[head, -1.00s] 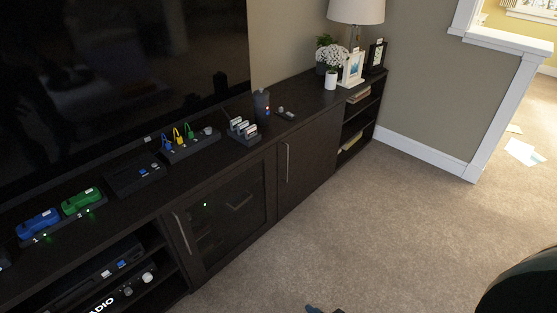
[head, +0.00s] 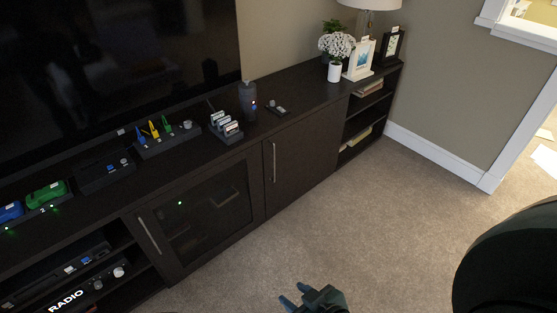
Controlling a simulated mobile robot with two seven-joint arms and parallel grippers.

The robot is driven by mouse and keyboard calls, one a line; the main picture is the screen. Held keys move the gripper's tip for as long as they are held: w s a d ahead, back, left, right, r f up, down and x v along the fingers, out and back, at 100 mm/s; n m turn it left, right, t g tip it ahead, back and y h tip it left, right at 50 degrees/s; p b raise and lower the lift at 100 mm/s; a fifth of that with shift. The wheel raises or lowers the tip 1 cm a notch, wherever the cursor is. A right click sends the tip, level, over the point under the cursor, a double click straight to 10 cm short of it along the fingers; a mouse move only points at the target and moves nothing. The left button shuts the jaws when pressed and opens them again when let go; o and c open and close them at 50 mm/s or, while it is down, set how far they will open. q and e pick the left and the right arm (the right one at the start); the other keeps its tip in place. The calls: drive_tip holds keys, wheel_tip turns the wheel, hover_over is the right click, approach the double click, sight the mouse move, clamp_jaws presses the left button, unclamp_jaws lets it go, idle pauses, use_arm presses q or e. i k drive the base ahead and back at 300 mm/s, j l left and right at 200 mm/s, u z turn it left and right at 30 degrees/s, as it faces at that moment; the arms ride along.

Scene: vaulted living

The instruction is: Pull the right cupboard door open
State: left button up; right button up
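The right cupboard door (head: 303,165) is a solid dark panel, shut flush in the long low cabinet. Its upright metal handle (head: 273,161) is near its left edge. My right gripper (head: 292,301) shows at the bottom of the head view, above the carpet, with its two fingers apart and nothing between them. It is well short of the door and touches nothing. My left gripper is not in view.
Left of the door is a glass-fronted door (head: 205,217) with its own handle (head: 149,236), also shut. Open shelves (head: 362,119) stand to the right. The carpet (head: 385,220) in front is clear. Devices, a flower pot (head: 334,72) and a picture frame (head: 360,60) stand on top.

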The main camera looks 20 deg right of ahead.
sight(297, 158)
drive_tip(key=i+l, duration=0.1)
drive_tip(key=l, duration=0.65)
drive_tip(key=i+l+u, duration=0.15)
drive_tip(key=l, duration=1.3)
drive_tip(key=i+u, duration=0.05)
